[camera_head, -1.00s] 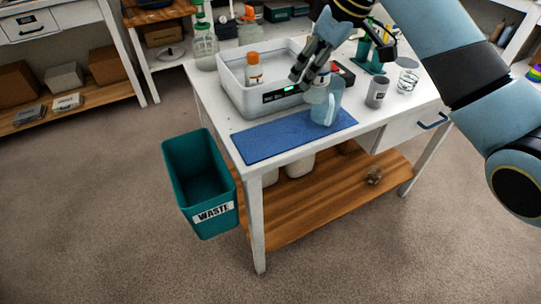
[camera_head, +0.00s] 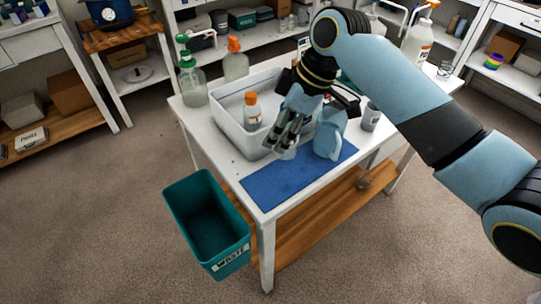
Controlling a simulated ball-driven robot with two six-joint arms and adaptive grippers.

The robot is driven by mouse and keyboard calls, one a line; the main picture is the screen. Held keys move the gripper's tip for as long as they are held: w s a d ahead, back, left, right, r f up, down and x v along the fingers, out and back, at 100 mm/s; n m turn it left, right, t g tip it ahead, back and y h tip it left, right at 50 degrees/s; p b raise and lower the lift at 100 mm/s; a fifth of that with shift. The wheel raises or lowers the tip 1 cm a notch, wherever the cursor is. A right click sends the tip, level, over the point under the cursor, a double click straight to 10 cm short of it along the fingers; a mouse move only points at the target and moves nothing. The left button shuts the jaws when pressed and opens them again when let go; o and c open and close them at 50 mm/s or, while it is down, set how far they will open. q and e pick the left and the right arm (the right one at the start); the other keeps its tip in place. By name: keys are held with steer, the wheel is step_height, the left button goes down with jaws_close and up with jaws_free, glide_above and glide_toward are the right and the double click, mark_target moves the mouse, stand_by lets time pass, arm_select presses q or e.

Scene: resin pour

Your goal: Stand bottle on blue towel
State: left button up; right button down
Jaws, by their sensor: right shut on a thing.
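The blue towel (camera_head: 283,184) lies flat along the front of the white table. My right gripper (camera_head: 287,146) comes in from the upper right and points down between the towel's back edge and the white tub. It is shut on a small pale thing, mostly hidden by the fingers; I cannot tell for sure that it is a bottle. A white bottle with an orange cap (camera_head: 252,118) stands upright in the tub, left of the gripper. My left gripper is not in view.
A blue pitcher (camera_head: 329,138) stands on the towel's right part, close beside the gripper. The white tub (camera_head: 232,138) is behind the towel. A grey can (camera_head: 370,117) is to the right. A teal waste bin (camera_head: 207,222) stands by the table. The towel's left part is clear.

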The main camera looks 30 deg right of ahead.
steer(key=shift+w+f, duration=0.2)
steer(key=shift+f, duration=0.35)
steer(key=shift+w+f, duration=0.15)
steer(key=shift+f, duration=0.4)
steer(key=f, duration=0.3)
steer(key=shift+s+a+f, duration=0.1)
steer(key=shift+s+f, duration=0.1)
steer(key=shift+s, duration=0.05)
step_height(320, 180, down, 4)
steer(key=shift+w+r, duration=0.15)
steer(key=shift+f, duration=0.4)
steer(key=c, duration=1)
jaws_free()
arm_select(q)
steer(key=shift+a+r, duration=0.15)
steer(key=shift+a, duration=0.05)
arm_select(e)
steer(key=o, duration=0.3)
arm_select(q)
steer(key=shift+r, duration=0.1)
arm_select(e)
steer(key=shift+o, duration=0.2)
